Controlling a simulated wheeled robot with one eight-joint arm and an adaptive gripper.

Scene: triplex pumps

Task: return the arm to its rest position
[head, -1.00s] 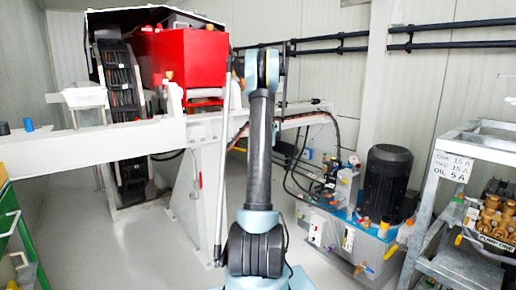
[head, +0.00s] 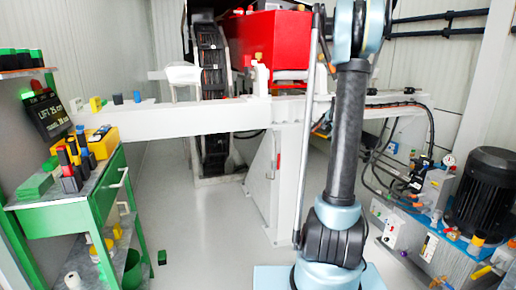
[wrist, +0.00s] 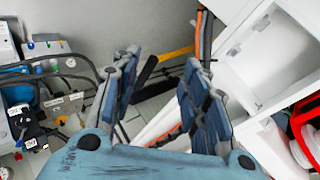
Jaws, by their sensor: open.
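My gripper (wrist: 163,60) shows in the wrist view with its two blue-grey fingers apart and nothing between them. Beyond the fingers are grey floor, dark hoses and a white frame. In the head view my arm (head: 347,130) stands nearly upright right of the middle, a black link between pale blue joints. Its upper part runs out at the top edge, so my gripper is not visible there.
A green cart (head: 75,215) with small coloured items stands at left. A white beam (head: 200,117) crosses behind my arm, below a red box (head: 265,45). A black motor (head: 483,190) stands at right. Open grey floor (head: 205,240) lies between cart and arm.

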